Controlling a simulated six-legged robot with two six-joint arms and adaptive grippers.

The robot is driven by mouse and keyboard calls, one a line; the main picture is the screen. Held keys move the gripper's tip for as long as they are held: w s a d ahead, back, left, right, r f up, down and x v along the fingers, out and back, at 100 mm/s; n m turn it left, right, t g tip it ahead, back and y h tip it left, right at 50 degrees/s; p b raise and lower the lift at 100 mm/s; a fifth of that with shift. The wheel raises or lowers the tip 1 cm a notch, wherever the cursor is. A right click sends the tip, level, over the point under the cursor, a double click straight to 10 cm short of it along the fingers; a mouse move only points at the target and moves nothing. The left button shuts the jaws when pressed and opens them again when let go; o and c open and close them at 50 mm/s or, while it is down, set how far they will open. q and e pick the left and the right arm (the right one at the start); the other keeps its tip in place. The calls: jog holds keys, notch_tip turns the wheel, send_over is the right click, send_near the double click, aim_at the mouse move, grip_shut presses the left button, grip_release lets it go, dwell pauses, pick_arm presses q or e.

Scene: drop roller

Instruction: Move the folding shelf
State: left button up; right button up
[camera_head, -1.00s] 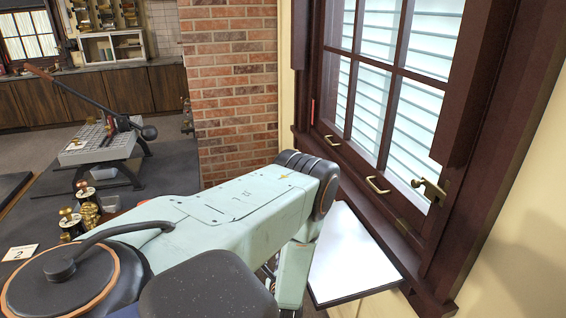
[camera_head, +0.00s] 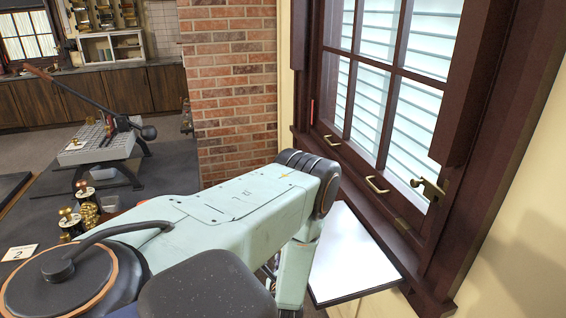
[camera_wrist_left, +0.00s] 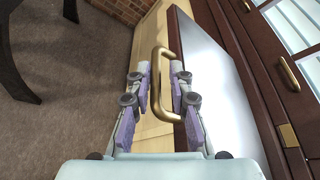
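The folding shelf (camera_head: 352,258) is a white panel with a dark edge, sticking out below the window sill in the head view. In the left wrist view the shelf (camera_wrist_left: 214,82) shows as a pale panel right of the fingers. In the head view my arm hides this gripper. My right gripper is not in view.
The dark wooden window frame (camera_head: 463,187) with brass pulls (camera_head: 377,185) borders the shelf on the right. A brick wall (camera_head: 233,85) stands behind. A metal table (camera_head: 98,148) and brass pieces (camera_head: 88,213) are at the left. Open floor (camera_wrist_left: 75,75) lies left of the gripper.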

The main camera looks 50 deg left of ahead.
pick_arm(q)
jog(key=v, duration=1.1)
jog(key=shift+d+r, duration=0.15)
jog(key=shift+d, duration=0.05)
